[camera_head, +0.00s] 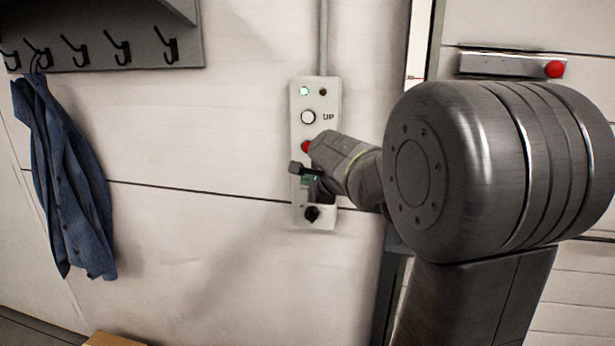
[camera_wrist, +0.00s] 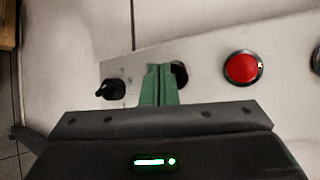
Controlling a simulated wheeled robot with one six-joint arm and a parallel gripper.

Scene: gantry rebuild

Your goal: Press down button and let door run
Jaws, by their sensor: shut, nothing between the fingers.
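The control panel (camera_head: 332,98) is a pale upright box on the wall, left of my arm in the head view. It has a lit green lamp, a dark lamp, a white button marked UP (camera_head: 308,117), a red button (camera_head: 306,147) and a black knob (camera_head: 312,213). The wrist view shows the red button (camera_wrist: 243,68), the black knob (camera_wrist: 111,89) and a black button (camera_wrist: 180,75) between them, partly hidden by my fingers. My gripper (camera_wrist: 160,70) is shut and empty, its green fingertips at the black button. I cannot tell whether they touch it.
A blue jacket (camera_head: 65,175) hangs from a hook rack (camera_head: 100,45) at left. A pale panelled surface (camera_head: 520,22), perhaps the door, is at right, with a grey bar (camera_head: 500,65) ending in red.

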